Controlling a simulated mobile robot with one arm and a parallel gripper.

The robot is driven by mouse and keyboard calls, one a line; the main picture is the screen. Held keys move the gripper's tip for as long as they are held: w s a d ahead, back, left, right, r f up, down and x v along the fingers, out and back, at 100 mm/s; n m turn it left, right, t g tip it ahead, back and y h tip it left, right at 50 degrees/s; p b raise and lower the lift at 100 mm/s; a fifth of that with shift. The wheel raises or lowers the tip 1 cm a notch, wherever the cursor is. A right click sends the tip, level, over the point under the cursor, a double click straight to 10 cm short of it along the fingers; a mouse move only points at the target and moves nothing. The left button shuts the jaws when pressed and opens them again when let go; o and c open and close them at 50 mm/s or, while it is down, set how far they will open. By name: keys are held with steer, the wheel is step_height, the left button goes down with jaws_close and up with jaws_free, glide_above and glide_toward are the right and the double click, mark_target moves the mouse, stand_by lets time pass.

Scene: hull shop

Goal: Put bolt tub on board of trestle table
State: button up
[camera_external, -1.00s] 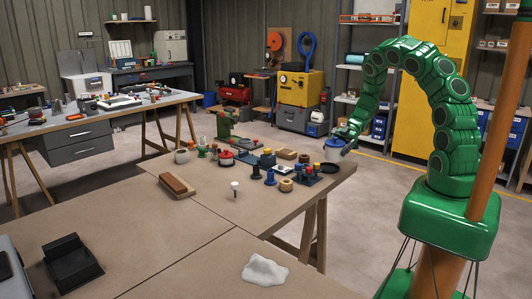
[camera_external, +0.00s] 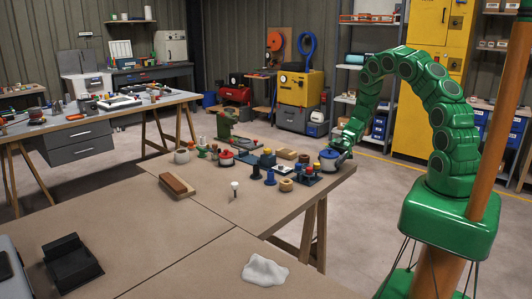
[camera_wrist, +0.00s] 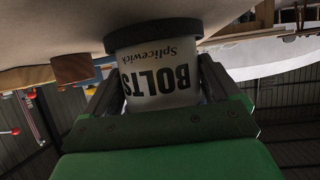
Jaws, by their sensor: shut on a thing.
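The bolt tub (camera_external: 329,160) looks blue in the external view, at the far right corner of the trestle table's board (camera_external: 285,208). In the wrist view the tub (camera_wrist: 160,85) is pale with a dark rim and the words BOLTS and Splicewick. My gripper (camera_external: 343,152) reaches in from the right and is shut on the tub. In the wrist view its fingers (camera_wrist: 157,88) lie on either side of the tub. The dark rim is close to the pale board surface in that view; I cannot tell whether they touch.
A brown block (camera_external: 176,186) lies farther left. The board's front middle is clear. A crumpled white cloth (camera_external: 265,270) lies on the nearer surface.

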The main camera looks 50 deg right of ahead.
stand_by(0.3)
steer(key=o, duration=1.1)
steer(key=shift+f, duration=0.1)
steer(key=v, duration=1.2)
